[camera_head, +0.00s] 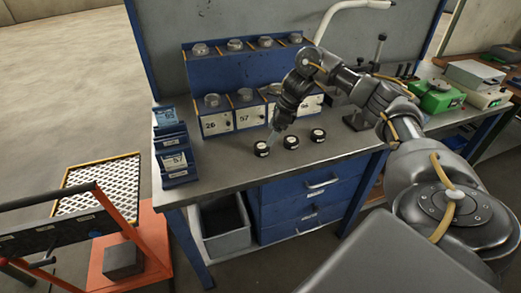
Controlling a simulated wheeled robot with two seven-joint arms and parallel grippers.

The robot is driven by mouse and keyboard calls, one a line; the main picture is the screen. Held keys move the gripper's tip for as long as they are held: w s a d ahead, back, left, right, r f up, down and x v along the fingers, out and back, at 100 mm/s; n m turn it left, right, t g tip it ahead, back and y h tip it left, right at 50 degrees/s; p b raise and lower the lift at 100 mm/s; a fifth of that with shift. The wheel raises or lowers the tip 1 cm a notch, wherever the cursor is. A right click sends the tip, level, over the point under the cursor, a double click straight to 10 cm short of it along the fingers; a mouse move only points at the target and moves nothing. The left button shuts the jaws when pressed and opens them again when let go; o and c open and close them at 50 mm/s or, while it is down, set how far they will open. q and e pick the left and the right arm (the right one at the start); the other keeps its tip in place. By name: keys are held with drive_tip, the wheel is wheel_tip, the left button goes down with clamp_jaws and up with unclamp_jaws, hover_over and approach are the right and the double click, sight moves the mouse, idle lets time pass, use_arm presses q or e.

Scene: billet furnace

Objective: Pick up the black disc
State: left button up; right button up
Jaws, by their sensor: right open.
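Three small black discs with pale labels lie in a row on the grey bench top. The left disc (262,148) is nearest my right gripper (271,137). The middle disc (291,142) and the right disc (318,135) lie to its right. My right arm comes in from the right, and its gripper points down just above and beside the left disc. The fingers look thin and pale, and I see nothing held between them. Whether they touch the disc cannot be told. My left gripper is not in view.
A blue two-tier rack (233,72) with numbered bins and metal pieces stands behind the discs. A blue card holder (174,158) stands at the bench's left. A green device (437,97) is at the right. The bench (226,176) is clear in front of the discs.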

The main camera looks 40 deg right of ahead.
sight(263, 145)
drive_tip(key=shift+x, duration=1.35)
drive_tip(key=shift+w+a+f, duration=0.1)
drive_tip(key=shift+w+f, duration=0.1)
drive_tip(key=p+x, duration=0.1)
drive_tip(key=x, duration=0.3)
drive_tip(key=shift+w+f, duration=0.1)
drive_tip(key=shift+f, duration=0.2)
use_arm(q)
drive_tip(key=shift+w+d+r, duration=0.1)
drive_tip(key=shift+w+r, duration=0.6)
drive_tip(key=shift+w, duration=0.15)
use_arm(e)
drive_tip(key=c, duration=1.6)
drive_tip(key=shift+w+r, duration=0.1)
drive_tip(key=shift+c, duration=0.3)
